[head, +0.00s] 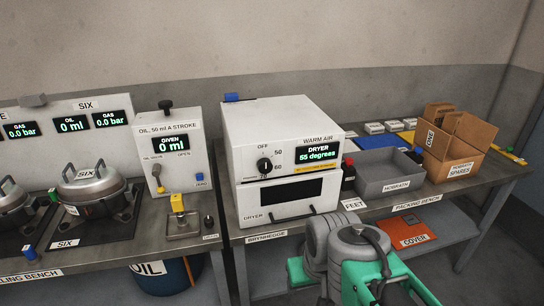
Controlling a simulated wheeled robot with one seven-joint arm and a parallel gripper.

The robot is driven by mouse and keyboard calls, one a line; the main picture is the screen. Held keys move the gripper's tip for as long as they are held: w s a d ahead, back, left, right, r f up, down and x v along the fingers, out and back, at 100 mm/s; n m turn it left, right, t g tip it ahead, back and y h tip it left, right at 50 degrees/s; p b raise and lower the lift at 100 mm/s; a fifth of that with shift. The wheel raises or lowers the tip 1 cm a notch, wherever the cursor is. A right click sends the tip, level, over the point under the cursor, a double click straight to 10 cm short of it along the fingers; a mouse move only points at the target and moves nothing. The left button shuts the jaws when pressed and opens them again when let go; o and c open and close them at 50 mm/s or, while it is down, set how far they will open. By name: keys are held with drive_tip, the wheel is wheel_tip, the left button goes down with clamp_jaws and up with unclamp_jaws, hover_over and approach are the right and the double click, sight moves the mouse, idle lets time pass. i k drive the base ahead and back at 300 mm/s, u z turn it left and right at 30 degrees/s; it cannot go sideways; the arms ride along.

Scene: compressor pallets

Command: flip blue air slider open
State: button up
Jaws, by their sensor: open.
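A small blue piece (232,97) sits on the top rear left of the white dryer (270,127). It may be the air slider, but it is too small to read a label or tell its position. My grey and green arm is low in the picture, in front of the dryer bench. My gripper's fingers do not show.
The dryer reads 55 degrees and has a black knob (264,165) and a door with a handle. The oil unit (172,150) stands to its left. A grey tray (390,175) and a cardboard box (458,143) stand to the right. An orange cover (408,234) lies on the lower shelf.

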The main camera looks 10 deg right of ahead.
sight(232, 96)
drive_tip(key=k, duration=0.65)
drive_tip(key=u, duration=0.25)
drive_tip(key=i, duration=0.3)
drive_tip(key=u, duration=1.1)
drive_tip(key=i, duration=1.7)
drive_tip(key=z, duration=0.15)
